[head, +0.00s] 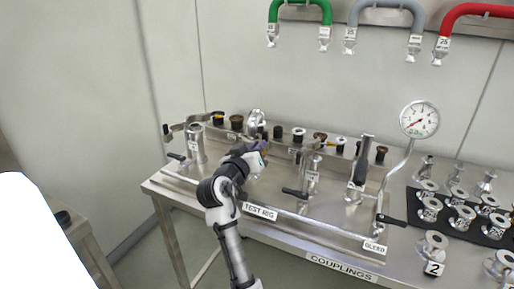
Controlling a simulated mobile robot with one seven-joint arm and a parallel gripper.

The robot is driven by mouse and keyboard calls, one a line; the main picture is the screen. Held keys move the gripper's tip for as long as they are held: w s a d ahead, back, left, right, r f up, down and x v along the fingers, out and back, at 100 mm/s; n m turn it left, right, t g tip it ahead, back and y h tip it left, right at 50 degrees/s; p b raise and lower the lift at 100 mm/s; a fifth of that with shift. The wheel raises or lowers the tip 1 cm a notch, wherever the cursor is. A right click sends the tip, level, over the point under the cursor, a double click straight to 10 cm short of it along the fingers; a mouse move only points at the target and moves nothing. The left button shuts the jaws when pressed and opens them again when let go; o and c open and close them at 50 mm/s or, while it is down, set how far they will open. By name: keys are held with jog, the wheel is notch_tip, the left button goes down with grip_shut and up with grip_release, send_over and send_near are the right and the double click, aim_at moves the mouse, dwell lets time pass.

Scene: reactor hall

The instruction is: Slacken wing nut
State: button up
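My gripper (262,152) is over the middle-left part of the test rig (206,178), near the row of fittings at the back. Its fingers are small and partly hidden by my wrist, so I cannot tell whether they are open or hold anything. The wing nut is too small or hidden to make out. A metal clamp-like piece (178,126) sits at the rig's left end, beside a steel port (195,143). A second port (312,178) with a black lever (295,193) stands just right of my gripper.
A pressure gauge (420,119) rises on a bent pipe at the right. A tall valve (359,170) stands left of it. Several steel couplings (431,209) sit on a black mat and the table at right. Coloured hoses (385,8) hang on the wall.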

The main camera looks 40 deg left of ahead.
jog(key=shift+o, duration=0.2)
jog(key=b+v, duration=0.4)
jog(key=v, duration=1)
jog(key=shift+a, duration=0.1)
